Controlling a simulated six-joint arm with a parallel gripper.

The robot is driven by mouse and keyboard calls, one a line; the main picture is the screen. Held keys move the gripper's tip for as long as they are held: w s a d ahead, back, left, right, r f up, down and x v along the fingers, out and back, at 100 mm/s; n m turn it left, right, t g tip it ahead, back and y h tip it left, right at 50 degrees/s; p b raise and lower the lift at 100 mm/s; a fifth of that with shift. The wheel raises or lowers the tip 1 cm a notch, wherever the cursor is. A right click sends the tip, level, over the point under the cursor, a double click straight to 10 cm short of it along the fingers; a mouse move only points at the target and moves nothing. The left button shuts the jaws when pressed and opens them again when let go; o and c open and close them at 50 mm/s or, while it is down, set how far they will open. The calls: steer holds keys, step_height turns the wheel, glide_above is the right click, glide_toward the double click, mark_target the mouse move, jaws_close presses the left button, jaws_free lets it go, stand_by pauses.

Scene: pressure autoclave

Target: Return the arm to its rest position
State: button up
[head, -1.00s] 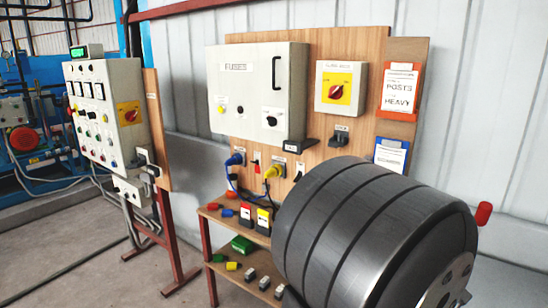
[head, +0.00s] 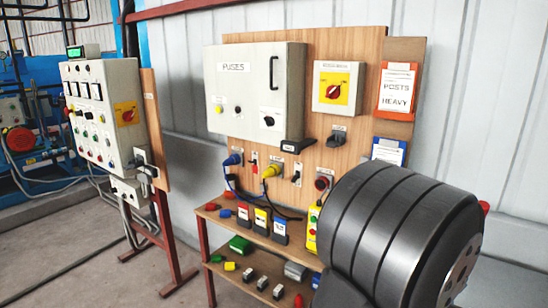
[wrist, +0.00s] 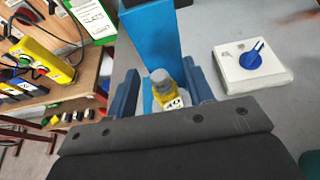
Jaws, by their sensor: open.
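In the wrist view my gripper (wrist: 162,88) shows two dark blue fingers standing apart. A small yellow and grey piece with a white label reading "40" (wrist: 170,100) shows between them. I cannot tell whether it is part of the scene beyond or how far off it is. In the head view the large dark ribbed cylinder at the right is a link of my arm; my gripper is hidden there.
A blue upright block (wrist: 150,40) and a white box with a blue knob (wrist: 252,66) lie ahead. A fuse cabinet (head: 245,90) hangs on a wooden panel above shelves holding several small parts. A control cabinet (head: 95,110) stands left, with open floor before it.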

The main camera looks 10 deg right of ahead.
steer(key=x, duration=0.2)
steer(key=shift+w+d+f, duration=0.2)
steer(key=shift+w+f, duration=0.05)
steer(key=r, duration=0.3)
steer(key=s+r, duration=0.1)
steer(key=r, duration=0.1)
steer(key=s+r, duration=0.6)
steer(key=s, duration=0.5)
steer(key=w+a+f+n+t+y, duration=0.1)
steer(key=w+a, duration=0.3)
steer(key=w, duration=0.5)
steer(key=w+a+f+n+t+y, duration=0.2)
steer(key=w+a+y, duration=0.1)
steer(key=w, duration=0.5)
steer(key=shift+w+a+f+n, duration=0.2)
steer(key=shift+w+a+n, duration=0.2)
steer(key=shift+a, duration=0.4)
